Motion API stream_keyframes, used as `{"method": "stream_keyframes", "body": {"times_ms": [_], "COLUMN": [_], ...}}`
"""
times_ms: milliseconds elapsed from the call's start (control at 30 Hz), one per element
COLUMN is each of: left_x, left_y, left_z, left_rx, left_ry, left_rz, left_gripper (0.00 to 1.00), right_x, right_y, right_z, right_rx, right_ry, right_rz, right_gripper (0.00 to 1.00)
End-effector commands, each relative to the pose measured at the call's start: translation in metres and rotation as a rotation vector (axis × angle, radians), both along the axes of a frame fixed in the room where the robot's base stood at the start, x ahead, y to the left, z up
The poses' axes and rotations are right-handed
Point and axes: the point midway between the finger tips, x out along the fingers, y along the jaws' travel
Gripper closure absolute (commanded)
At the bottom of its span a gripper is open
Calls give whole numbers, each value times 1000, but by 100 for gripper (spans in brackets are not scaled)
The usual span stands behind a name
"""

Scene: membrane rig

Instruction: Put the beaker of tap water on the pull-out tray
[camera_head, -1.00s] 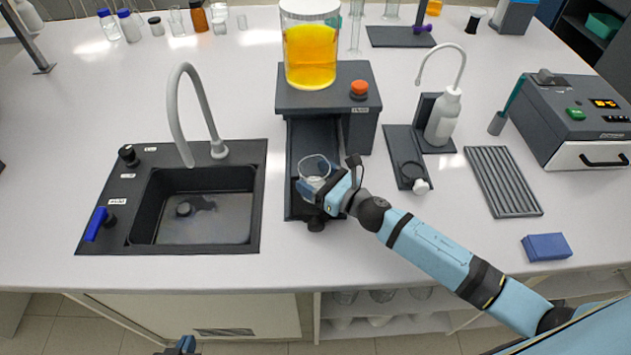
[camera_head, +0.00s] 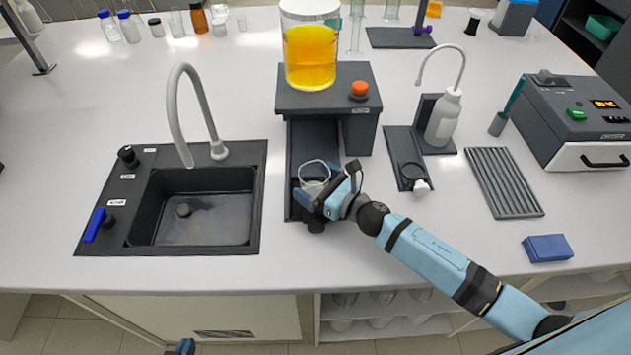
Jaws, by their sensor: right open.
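The clear glass beaker (camera_head: 315,170) stands on the dark pull-out tray (camera_head: 313,140), in the tray's front half. My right gripper (camera_head: 308,199) is at the front of the beaker. It is open, and its fingers overlap the beaker's lower part in the picture. The beaker's base and any contact with the fingers are hidden. The water level in it is too small to tell. My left gripper (camera_head: 182,347) only just shows at the bottom edge, below the bench front, and its fingers cannot be made out.
The tray extends from a dark stand (camera_head: 360,95) with an orange knob, carrying a vessel of yellow liquid (camera_head: 310,55). A black sink (camera_head: 200,205) with a grey tap (camera_head: 188,110) is to the left. A wash bottle (camera_head: 443,118) and a ribbed rack (camera_head: 503,182) are to the right.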

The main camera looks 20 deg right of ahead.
Motion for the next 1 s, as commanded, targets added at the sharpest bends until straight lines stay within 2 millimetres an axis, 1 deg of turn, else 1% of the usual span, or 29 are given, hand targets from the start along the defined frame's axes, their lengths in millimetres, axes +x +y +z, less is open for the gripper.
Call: {"method": "stream_keyframes", "body": {"times_ms": [33,100,233,400,500,600,767,1000], "left_x": [0,0,1,1,0,0,0,0], "left_y": [0,0,0,-1,-1,-1,-1,-1], "left_z": [6,0,-6,-18,-25,-29,-32,-31], "left_rx": [0,-1,-2,-2,-1,-1,0,-1], "left_ry": [0,-4,-7,-6,-3,0,1,-1], "left_rz": [0,0,0,-1,-1,-1,-1,-1], "left_gripper": [100,100,100,100,100,100,100,100], "right_x": [0,-9,-31,-64,-79,-90,-99,-100], "right_y": [0,-6,-20,-42,-52,-59,-66,-67], "right_z": [6,-1,-3,-2,-1,0,2,3], "right_rx": [0,-2,-2,-2,-1,0,0,-1], "right_ry": [0,1,2,2,2,1,0,-1], "right_rz": [0,0,0,0,0,0,0,0], "right_gripper": [0,0,0,0,0,0,0,0]}}
